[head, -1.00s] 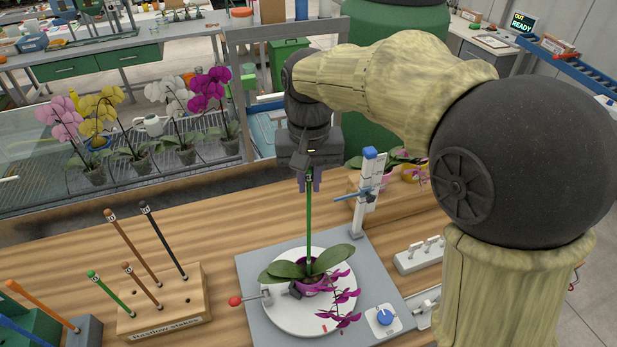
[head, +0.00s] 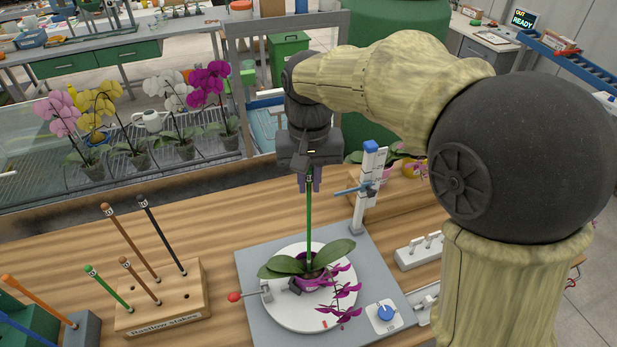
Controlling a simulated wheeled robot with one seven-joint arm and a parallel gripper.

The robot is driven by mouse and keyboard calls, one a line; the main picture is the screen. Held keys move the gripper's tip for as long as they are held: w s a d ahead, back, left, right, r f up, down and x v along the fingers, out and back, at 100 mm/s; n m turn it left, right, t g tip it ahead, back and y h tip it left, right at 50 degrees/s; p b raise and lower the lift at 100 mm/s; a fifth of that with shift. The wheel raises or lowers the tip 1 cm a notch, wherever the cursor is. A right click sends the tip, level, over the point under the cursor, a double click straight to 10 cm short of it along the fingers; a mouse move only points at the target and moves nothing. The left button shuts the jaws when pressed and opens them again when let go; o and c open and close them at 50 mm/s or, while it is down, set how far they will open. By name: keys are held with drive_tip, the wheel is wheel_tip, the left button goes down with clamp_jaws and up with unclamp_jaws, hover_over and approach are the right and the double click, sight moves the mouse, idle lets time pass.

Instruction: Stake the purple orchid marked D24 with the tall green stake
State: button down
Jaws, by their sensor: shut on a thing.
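My gripper (head: 310,188) is shut on the upper end of the tall green stake (head: 309,232), above the round white turntable (head: 265,312). The stake hangs upright, and its lower end meets the middle of the potted purple orchid (head: 343,289). Leaves hide the tip, so I cannot tell how deep it is. The orchid has broad green leaves and a purple flower spray drooping to the front right. Its pot is purple. I cannot read a D24 mark on it.
A wooden stake block (head: 160,322) at the left holds several stakes. A measuring post (head: 367,190) with a blue slider stands close right of my gripper. A red-knobbed clamp (head: 236,297) reaches toward the pot. Several other orchids (head: 210,85) stand on the bench behind.

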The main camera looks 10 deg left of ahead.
drive_tip(key=shift+f+b, duration=0.75)
drive_tip(key=shift+f, duration=0.45)
idle(0.4)
drive_tip(key=c, duration=1.3)
unclamp_jaws()
drive_tip(key=shift+c, duration=0.2)
drive_tip(key=shift+r, duration=0.1)
wheel_tip(320, 180, up, 17)
